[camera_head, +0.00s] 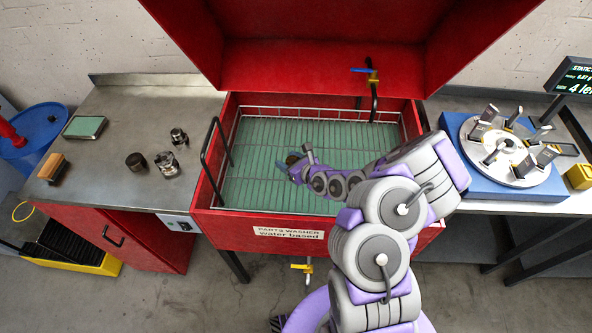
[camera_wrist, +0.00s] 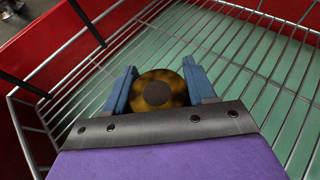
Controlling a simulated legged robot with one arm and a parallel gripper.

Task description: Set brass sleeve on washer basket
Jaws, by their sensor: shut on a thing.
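The brass sleeve (camera_wrist: 159,90) shows in the wrist view as a mottled brown-gold round piece with a dark centre, between the two blue fingers of my gripper (camera_wrist: 160,88). My gripper is shut on it. In the head view my gripper (camera_head: 288,167) is over the left-middle of the washer basket, and the sleeve (camera_head: 292,158) is a small brownish bit, mostly hidden by the gripper. The washer basket (camera_head: 262,135) is a wire grid over a green floor inside the red parts washer. I cannot tell whether the sleeve touches the wires.
The red washer walls (camera_head: 205,190) and a black handle (camera_head: 211,160) border the basket. An open red lid (camera_head: 320,60) stands behind, with a tap (camera_head: 373,78). Several metal parts (camera_head: 165,163) sit on the left bench. A balancing rotor (camera_head: 497,150) is at right. The basket's left and back are clear.

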